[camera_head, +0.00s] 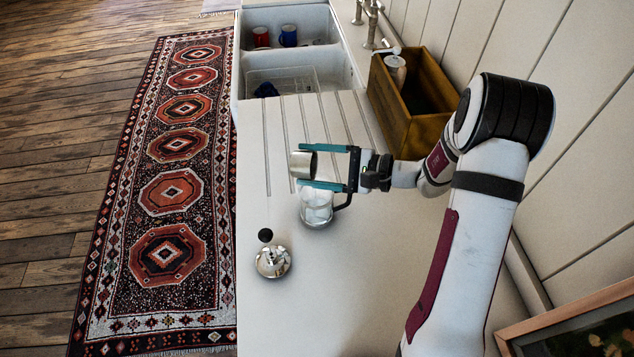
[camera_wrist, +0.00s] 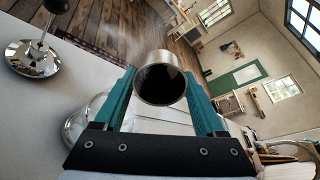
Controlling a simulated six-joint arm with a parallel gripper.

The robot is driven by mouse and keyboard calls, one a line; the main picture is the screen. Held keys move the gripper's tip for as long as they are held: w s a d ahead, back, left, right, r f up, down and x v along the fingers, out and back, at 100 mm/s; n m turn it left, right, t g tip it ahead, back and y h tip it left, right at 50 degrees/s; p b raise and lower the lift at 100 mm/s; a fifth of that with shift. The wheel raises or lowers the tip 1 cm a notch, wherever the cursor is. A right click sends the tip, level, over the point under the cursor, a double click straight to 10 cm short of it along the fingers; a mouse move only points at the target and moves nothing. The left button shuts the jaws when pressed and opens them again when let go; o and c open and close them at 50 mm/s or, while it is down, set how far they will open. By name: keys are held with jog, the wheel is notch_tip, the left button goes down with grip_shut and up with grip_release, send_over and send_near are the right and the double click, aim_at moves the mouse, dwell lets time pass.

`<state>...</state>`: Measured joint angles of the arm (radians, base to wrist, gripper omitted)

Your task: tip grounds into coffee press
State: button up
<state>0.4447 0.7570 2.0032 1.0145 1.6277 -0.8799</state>
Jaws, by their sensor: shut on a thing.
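My gripper (camera_head: 325,167) is shut on a small metal cup (camera_head: 301,164), with one teal finger on each side of it. The cup is tipped well over in the head view. In the wrist view its round mouth (camera_wrist: 162,84) faces the camera and is dark inside; I cannot tell how much grounds it holds. The glass coffee press (camera_head: 316,208) stands on the counter just below the gripper, its dark handle to the right. In the wrist view the press (camera_wrist: 76,124) is partly hidden by a finger. I see no grounds falling.
The press's plunger lid (camera_head: 272,262), with its black knob (camera_head: 265,235), rests on the counter (camera_head: 290,315) nearer the camera. A wooden box (camera_head: 410,125) stands behind right. The sink (camera_head: 300,75) holds a red mug (camera_head: 261,37) and a blue mug (camera_head: 288,36). The front counter is clear.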

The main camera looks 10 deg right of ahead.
jog(key=shift+d+f+t+y, duration=0.15)
jog(key=shift+f+t+y, duration=0.15)
jog(key=shift+f+y, duration=0.3)
jog(key=shift+s+d+r+t+y, duration=0.15)
jog(key=shift+d+t+y, duration=0.15)
jog(key=shift+y, duration=0.5)
dwell(0.6)
jog(key=shift+d+r+m+t+y, duration=0.2)
jog(key=shift+r+m+t+y, duration=0.15)
jog(key=shift+r+y, duration=0.4)
dwell(1.5)
jog(key=shift+s+y, duration=0.1)
jog(key=shift+y, duration=0.15)
dwell(0.3)
